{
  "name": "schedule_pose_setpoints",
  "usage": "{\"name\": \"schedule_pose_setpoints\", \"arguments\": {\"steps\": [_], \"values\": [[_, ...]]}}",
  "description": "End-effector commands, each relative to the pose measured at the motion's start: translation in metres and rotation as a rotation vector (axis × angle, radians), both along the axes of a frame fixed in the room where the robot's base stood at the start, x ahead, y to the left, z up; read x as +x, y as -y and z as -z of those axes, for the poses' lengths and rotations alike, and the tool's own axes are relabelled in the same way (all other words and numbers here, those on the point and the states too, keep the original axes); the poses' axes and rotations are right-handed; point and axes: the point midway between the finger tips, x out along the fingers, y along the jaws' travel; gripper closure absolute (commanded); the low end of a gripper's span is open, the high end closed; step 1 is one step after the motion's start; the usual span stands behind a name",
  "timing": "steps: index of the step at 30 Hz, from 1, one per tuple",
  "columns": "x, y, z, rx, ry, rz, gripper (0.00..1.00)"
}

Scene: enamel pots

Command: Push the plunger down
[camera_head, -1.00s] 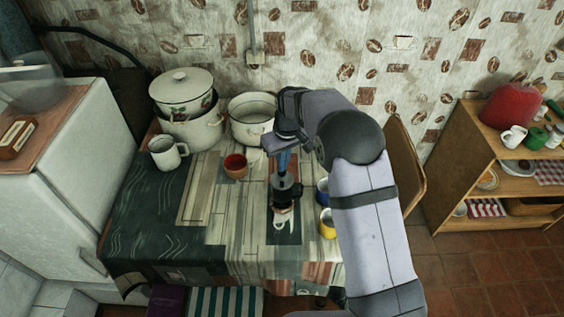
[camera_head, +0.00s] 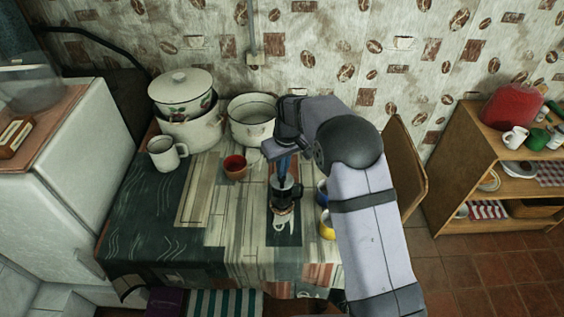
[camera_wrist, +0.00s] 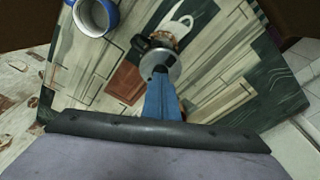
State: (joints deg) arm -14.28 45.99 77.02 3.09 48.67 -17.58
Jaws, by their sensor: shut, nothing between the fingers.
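A French press with dark fittings (camera_head: 286,196) stands upright on the table. Its round metal lid (camera_wrist: 160,64) shows in the wrist view, directly under my fingertips. My gripper (camera_head: 284,176) is shut and empty, pointing down onto the top of the press. The fingers hide the knob and rod, so I cannot tell how far down the plunger is.
A blue mug (camera_head: 322,193) and a yellow mug (camera_head: 327,226) stand right of the press. A red-brown cup (camera_head: 235,167), a white mug (camera_head: 166,153) and enamel pots (camera_head: 190,128) stand left and behind. The cloth-covered table (camera_head: 205,235) is clear at front left.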

Motion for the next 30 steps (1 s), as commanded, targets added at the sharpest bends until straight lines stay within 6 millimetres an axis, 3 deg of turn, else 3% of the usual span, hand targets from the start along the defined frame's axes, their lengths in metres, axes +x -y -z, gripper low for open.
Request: {"name": "schedule_pose_setpoints", "arguments": {"steps": [5, 30], "values": [[-0.001, 0.000, -0.005, -0.002, -0.005, 0.000, 1.00], [0.000, 0.000, -0.078, 0.000, -0.001, 0.000, 1.00]]}}
